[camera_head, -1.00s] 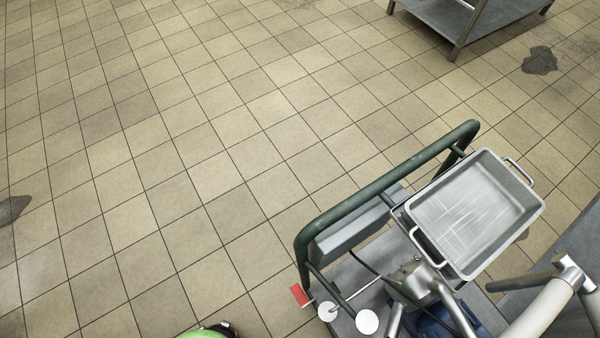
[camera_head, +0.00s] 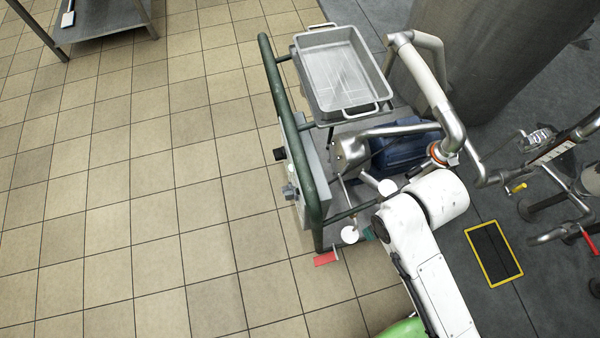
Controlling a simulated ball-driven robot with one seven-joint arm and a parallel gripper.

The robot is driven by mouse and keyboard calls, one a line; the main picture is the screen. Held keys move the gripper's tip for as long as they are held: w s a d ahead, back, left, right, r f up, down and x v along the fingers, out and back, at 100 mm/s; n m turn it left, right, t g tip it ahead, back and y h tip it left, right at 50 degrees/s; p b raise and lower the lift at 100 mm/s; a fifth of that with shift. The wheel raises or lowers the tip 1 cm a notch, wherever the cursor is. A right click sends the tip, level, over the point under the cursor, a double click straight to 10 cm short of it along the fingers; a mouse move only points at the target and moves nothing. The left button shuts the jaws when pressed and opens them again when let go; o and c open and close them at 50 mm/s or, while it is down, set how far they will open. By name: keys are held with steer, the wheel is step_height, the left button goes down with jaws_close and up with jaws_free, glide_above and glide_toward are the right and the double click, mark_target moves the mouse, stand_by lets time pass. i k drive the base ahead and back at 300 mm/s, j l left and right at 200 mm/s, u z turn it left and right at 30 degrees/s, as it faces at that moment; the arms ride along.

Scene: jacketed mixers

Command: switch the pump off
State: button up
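The pump is on a wheeled cart with a dark green tubular rail (camera_head: 287,110). It has a silver pump head (camera_head: 350,151) and a blue motor (camera_head: 398,152), partly covered by pipes. A grey control box (camera_head: 301,160) is on the cart's left side. A black knob (camera_head: 279,154) and a grey switch-like part (camera_head: 290,191) stick out from its left face; their settings are too small to tell. My white arm reaches up from the bottom right, beside the cart's near end. My gripper cannot be seen.
A metal tray (camera_head: 342,72) sits on top of the cart. A red flag-like piece (camera_head: 326,258) sticks out at its near corner. Steel pipes and a large grey vessel (camera_head: 480,50) stand to the right. A yellow-framed floor grate (camera_head: 493,253) lies at right. The tiled floor at left is clear.

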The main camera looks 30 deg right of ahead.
mark_target(279, 154)
steer(key=i+j+z, duration=0.1)
steer(key=j+z, duration=0.15)
steer(key=j, duration=0.4)
steer(key=j+z, duration=0.2)
steer(key=j, duration=0.4)
steer(key=i+j, duration=0.1)
steer(key=j, duration=0.3)
steer(key=i+j, duration=0.1)
steer(key=j, duration=0.3)
steer(key=i+j, duration=0.1)
steer(key=j, duration=0.3)
steer(key=z, duration=0.05)
